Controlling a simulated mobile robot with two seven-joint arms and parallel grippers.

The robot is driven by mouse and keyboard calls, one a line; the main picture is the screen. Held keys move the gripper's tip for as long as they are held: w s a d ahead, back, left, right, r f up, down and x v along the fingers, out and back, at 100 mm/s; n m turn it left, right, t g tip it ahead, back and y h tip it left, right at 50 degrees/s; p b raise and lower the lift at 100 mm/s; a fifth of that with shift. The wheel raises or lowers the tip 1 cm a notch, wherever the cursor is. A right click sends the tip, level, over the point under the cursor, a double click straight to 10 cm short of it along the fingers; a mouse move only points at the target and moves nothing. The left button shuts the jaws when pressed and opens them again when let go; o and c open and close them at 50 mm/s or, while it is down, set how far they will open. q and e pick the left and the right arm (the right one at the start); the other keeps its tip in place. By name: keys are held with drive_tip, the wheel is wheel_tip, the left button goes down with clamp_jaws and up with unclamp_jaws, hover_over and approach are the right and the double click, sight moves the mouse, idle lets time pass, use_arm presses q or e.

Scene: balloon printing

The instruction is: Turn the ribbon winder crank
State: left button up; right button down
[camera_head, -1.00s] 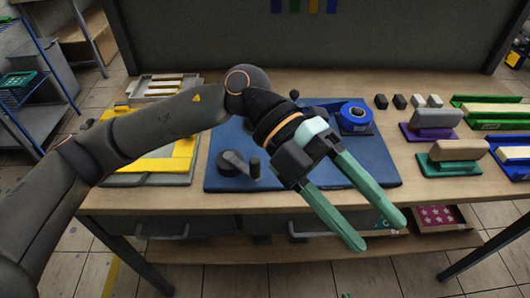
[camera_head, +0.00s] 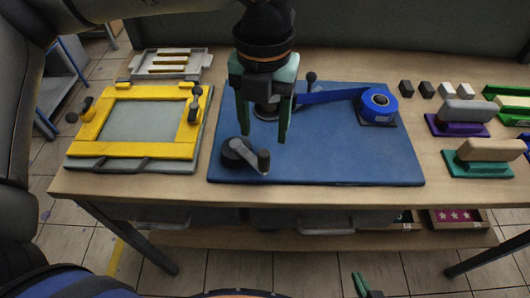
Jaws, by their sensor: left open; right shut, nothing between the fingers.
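The ribbon winder has a dark grey crank (camera_head: 238,152) at the front left of a blue board (camera_head: 340,160). My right gripper (camera_head: 360,284) is shut and empty at the bottom edge, partly cut off.
A yellow printing frame (camera_head: 133,150) lies left of the board, with a white tray (camera_head: 168,65) behind it. Right of the board are a purple-based stamp (camera_head: 459,118), a teal-based stamp (camera_head: 484,156) and several small blocks. The board's front right is clear.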

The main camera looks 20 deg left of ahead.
sight(264, 151)
use_arm(q)
wheel_tip(264, 151, down, 8)
drive_tip(key=shift+f, duration=0.2)
clamp_jaws()
idle(0.5)
idle(1.0)
